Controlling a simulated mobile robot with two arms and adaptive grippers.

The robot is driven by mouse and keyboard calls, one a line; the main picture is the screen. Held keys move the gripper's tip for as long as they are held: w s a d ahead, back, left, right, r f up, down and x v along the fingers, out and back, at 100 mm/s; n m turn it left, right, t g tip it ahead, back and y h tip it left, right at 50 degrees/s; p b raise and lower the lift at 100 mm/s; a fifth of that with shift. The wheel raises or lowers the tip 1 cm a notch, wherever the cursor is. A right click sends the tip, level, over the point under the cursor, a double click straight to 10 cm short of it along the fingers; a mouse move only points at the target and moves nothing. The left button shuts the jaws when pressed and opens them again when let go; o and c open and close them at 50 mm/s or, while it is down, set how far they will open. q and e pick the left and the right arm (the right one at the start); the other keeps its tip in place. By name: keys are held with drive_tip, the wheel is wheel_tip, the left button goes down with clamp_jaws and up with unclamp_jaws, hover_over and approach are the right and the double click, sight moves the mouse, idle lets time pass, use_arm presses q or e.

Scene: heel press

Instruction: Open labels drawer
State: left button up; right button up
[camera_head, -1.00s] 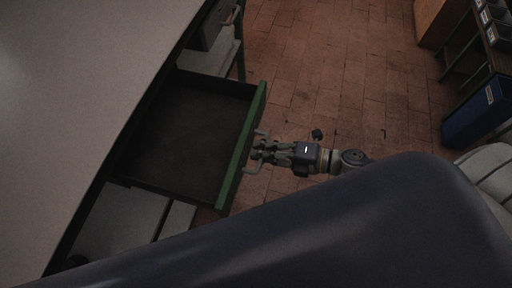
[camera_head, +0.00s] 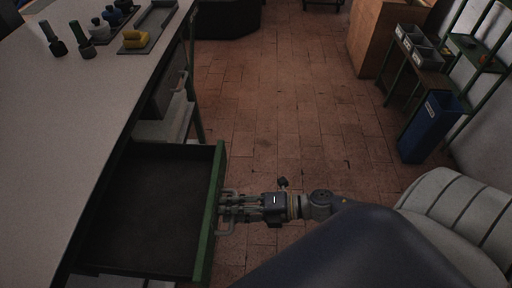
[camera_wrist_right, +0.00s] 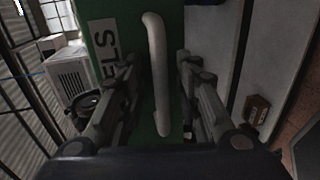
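The labels drawer (camera_head: 150,215) is pulled out from under the workbench, and its dark inside looks empty. Its green front (camera_head: 208,225) faces right in the head view. In the right wrist view the green front (camera_wrist_right: 108,20) carries a white label (camera_wrist_right: 105,48) with the letters "ELS" readable. The grey bar handle (camera_wrist_right: 157,75) stands between the fingers of my right gripper (camera_wrist_right: 160,75), with a gap on each side, so the gripper is open around it. In the head view my right gripper (camera_head: 232,207) is at the handle (camera_head: 224,228). My left gripper is out of view.
The bench top (camera_head: 60,120) holds a tray (camera_head: 150,30), a yellow piece (camera_head: 135,39) and several dark and blue items. A blue bin (camera_head: 428,128), a shelf rack and a wooden cabinet (camera_head: 375,40) stand at the right. The tiled floor between is clear.

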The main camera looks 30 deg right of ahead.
drive_tip(key=v, duration=1.2)
idle(0.3)
drive_tip(key=d+f+m+h, duration=0.4)
drive_tip(key=f+m, duration=0.1)
drive_tip(key=f, duration=0.3)
drive_tip(key=d+f+m+t+h, duration=0.1)
drive_tip(key=d+f+m+h, duration=0.2)
drive_tip(key=d+f+m, duration=0.45)
drive_tip(key=d+f+m+h, duration=0.2)
drive_tip(key=f+m+h, duration=0.2)
drive_tip(key=f, duration=0.6)
drive_tip(key=s+a+f+m+g+h, duration=0.1)
drive_tip(key=s+a+f+m+g, duration=0.15)
drive_tip(key=s+f, duration=0.4)
drive_tip(key=s+a+f+m+g+h, duration=0.1)
drive_tip(key=s+a+f+m+g, duration=0.1)
drive_tip(key=s+f+m, duration=0.45)
drive_tip(key=s+a+f+g, duration=0.4)
drive_tip(key=s+a+f, duration=0.4)
drive_tip(key=s+a, duration=0.1)
drive_tip(key=shift+s+m+g, duration=0.35)
drive_tip(key=shift+s+m, duration=0.1)
